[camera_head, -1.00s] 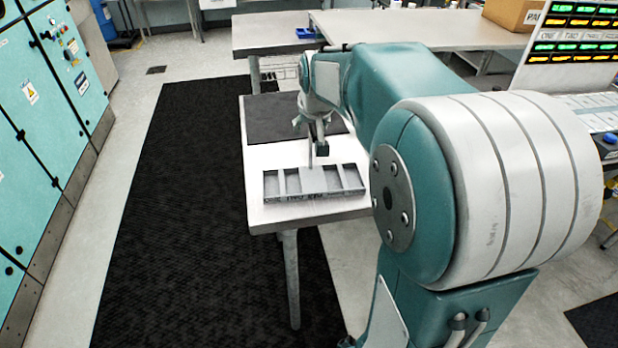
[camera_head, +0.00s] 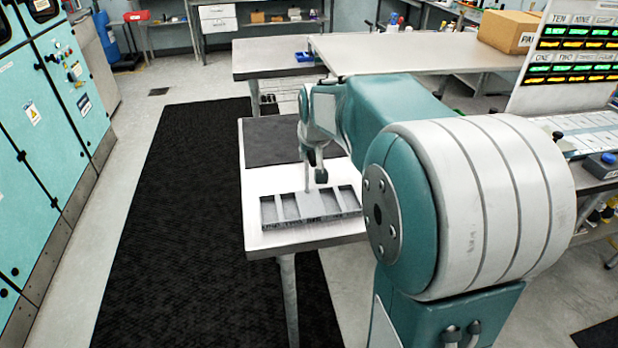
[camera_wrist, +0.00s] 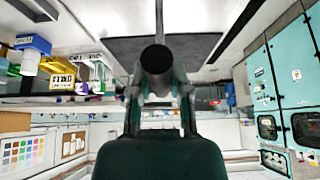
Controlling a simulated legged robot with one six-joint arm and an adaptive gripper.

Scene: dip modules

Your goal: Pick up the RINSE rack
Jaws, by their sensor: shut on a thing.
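A grey rack (camera_head: 318,206) with open compartments sits on the white-topped table, near its front edge. In the wrist view my gripper (camera_wrist: 158,103) has a finger on each side of a dark round-ended piece (camera_wrist: 156,60), which appears to be the handle. The rack appears to rest on the table, with no clear gap under it. The exact finger contact is hidden in the head view.
The small table (camera_head: 262,240) has a dark mat (camera_head: 285,140) behind the rack. A larger bench (camera_head: 420,55) stands behind, with a cardboard box (camera_head: 507,32). A panel of green and yellow labels (camera_head: 580,45) is at right. Teal cabinets (camera_head: 50,110) line the left; dark floor matting lies between.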

